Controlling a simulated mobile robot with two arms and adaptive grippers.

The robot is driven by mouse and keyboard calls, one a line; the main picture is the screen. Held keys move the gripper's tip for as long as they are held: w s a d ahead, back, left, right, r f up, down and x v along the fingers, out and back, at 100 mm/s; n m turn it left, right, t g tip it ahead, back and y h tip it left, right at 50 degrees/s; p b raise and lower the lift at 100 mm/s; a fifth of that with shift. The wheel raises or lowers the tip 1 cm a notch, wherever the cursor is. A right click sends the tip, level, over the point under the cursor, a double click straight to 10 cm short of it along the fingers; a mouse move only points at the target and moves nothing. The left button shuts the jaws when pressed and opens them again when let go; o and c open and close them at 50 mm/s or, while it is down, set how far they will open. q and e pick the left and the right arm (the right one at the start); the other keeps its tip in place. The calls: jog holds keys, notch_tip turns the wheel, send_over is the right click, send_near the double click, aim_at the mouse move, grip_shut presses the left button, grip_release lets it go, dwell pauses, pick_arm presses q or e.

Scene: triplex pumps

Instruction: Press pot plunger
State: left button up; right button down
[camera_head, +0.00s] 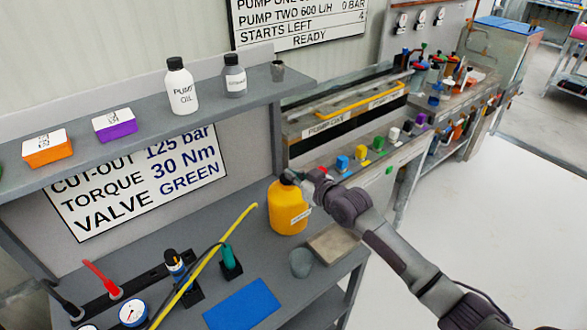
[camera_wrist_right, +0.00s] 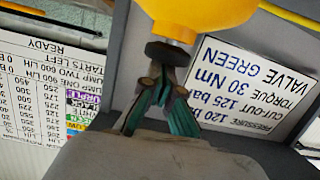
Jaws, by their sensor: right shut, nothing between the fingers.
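The yellow pot (camera_head: 288,210) stands upright on the grey bench near its right end. In the right wrist view, which is upside down, the pot (camera_wrist_right: 200,14) shows at the top with its dark round plunger head (camera_wrist_right: 167,52). My right gripper (camera_head: 294,177) is at the top of the pot, its arm coming in from the lower right. In the wrist view the right gripper (camera_wrist_right: 163,88) has its fingertips together right at the plunger head, with nothing between them. I cannot tell whether they touch it. My left gripper is not in view.
A yellow hose (camera_head: 213,255) runs across the bench left of the pot. A brown block (camera_head: 333,243), a grey round piece (camera_head: 302,263) and a blue mat (camera_head: 242,305) lie in front. A shelf (camera_head: 140,128) with bottles and boxes overhangs the bench behind.

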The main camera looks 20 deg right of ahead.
jog(key=shift+s+f, duration=0.1)
jog(key=shift+f, duration=0.15)
notch_tip(320, 180, up, 5)
jog(key=p, duration=0.4)
jog(key=shift+r+p, duration=0.15)
jog(key=shift+p, duration=0.15)
jog(key=b+v, duration=0.3)
jog(key=v, duration=0.6)
jog(key=shift+s+d+f, duration=0.2)
jog(key=shift+s+f, duration=0.05)
jog(key=shift+s, duration=0.15)
